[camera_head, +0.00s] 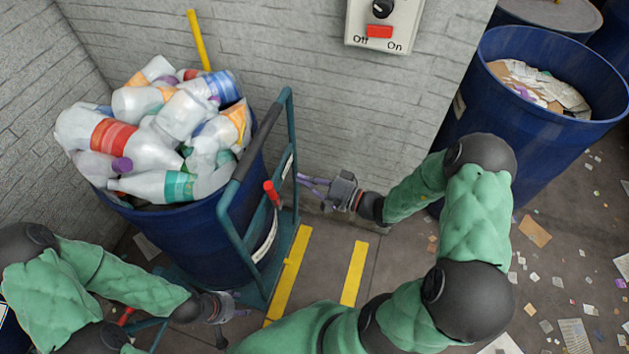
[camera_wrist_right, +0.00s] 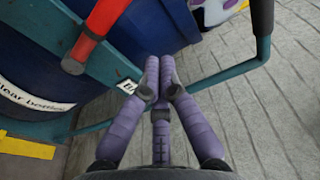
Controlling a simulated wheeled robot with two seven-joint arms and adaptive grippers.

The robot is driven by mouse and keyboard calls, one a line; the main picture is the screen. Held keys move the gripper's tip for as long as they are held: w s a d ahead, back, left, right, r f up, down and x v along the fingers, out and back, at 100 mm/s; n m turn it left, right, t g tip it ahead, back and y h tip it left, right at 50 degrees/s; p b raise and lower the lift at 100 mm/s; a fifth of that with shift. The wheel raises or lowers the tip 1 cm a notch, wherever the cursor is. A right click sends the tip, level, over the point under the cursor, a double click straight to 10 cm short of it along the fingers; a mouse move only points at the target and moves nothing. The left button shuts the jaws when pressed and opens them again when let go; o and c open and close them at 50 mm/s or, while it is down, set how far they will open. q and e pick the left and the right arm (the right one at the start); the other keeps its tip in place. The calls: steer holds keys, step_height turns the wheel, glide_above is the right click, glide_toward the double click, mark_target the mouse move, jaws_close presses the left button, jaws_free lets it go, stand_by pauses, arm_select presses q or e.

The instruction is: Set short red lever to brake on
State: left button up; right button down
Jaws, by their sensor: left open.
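The short red lever (camera_head: 272,193) sits on the teal cart frame, low on its right upright. In the right wrist view the red lever (camera_wrist_right: 95,32) runs slanted at upper left, with a dark end, near a small white label (camera_wrist_right: 127,86) that is partly hidden. My right gripper (camera_head: 303,183) is just right of the lever, apart from it, pointing left. Its purple fingers (camera_wrist_right: 157,85) hold nothing in the wrist view; two tips lie close together. My left gripper (camera_head: 238,316) is open and low, by the cart's lower front corner.
The cart (camera_head: 285,130) carries a blue bin (camera_head: 190,245) full of plastic bottles. A second red part (camera_head: 126,315) shows by my left arm. A wall switch box (camera_head: 382,22) is above. Another blue barrel (camera_head: 545,150) stands right. Yellow floor strips (camera_head: 354,272) and scattered paper lie around.

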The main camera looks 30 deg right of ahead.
steer(key=shift+v, duration=1.45)
steer(key=s+a+f+n+g+h, duration=0.1)
steer(key=s+a+f+n+g, duration=0.1)
steer(key=s+a+f+g, duration=0.55)
steer(key=s+a+f+n+g+h, duration=0.1)
steer(key=s+a+f+n+g, duration=0.3)
steer(key=s+f+g, duration=0.55)
steer(key=w+a+f+n+t+h, duration=0.2)
steer(key=w+f+t+h, duration=0.1)
steer(key=f, duration=0.4)
steer(key=shift+w+f+h, duration=0.15)
steer(key=shift+f+h, duration=0.25)
steer(key=shift+h, duration=0.5)
